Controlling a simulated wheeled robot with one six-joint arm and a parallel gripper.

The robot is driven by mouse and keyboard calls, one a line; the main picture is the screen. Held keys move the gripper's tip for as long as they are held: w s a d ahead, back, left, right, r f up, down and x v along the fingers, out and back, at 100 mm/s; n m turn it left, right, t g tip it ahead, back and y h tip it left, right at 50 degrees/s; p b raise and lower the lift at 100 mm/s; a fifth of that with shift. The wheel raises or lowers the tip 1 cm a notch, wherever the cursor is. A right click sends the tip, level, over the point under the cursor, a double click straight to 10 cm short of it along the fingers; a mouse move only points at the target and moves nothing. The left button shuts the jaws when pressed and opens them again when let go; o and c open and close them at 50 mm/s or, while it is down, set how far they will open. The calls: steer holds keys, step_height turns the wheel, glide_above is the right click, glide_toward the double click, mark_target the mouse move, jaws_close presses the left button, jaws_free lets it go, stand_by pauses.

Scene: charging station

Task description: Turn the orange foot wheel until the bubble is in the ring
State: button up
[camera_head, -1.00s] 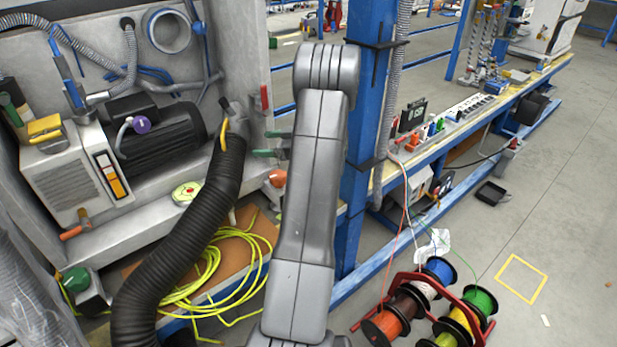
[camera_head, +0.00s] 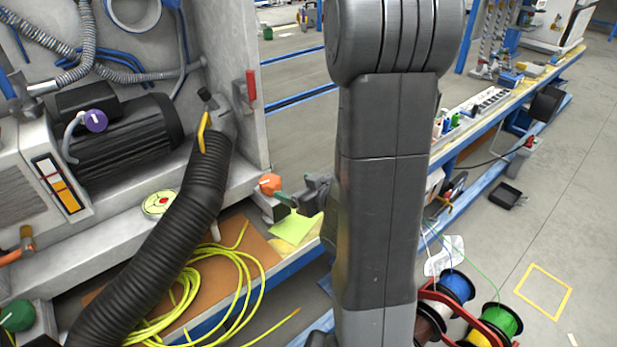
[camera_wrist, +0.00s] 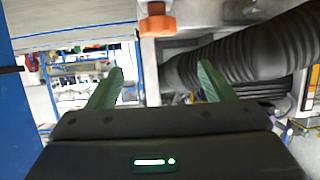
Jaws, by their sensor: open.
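The orange foot wheel (camera_head: 270,184) sits on a grey foot at the machine's lower right corner. It also shows at the top of the wrist view (camera_wrist: 157,24), ahead of and between the green fingers. A round bubble level (camera_head: 158,203) with a yellow-green rim and a red mark lies on the machine's ledge, left of the wheel. Its bubble is too small to make out. My gripper (camera_head: 287,198) is just right of the wheel, apart from it. In the wrist view my gripper (camera_wrist: 160,78) is open and empty.
A thick black hose (camera_head: 165,235) runs down left of the wheel. Yellow cable (camera_head: 235,285) lies coiled below it. A green wheel (camera_head: 18,316) is at the lower left. A blue-edged bench (camera_head: 470,135) and cable reels (camera_head: 455,290) are on the right.

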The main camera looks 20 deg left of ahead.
mark_target(271, 182)
steer(key=b+x, duration=0.1)
steer(key=x, duration=0.7)
steer(key=f+b+x, duration=0.1)
steer(key=x, duration=0.4)
steer(key=shift+d+f+b, duration=0.1)
steer(key=shift+d+b, duration=0.15)
steer(key=shift+b, duration=0.05)
steer(key=c, duration=0.9)
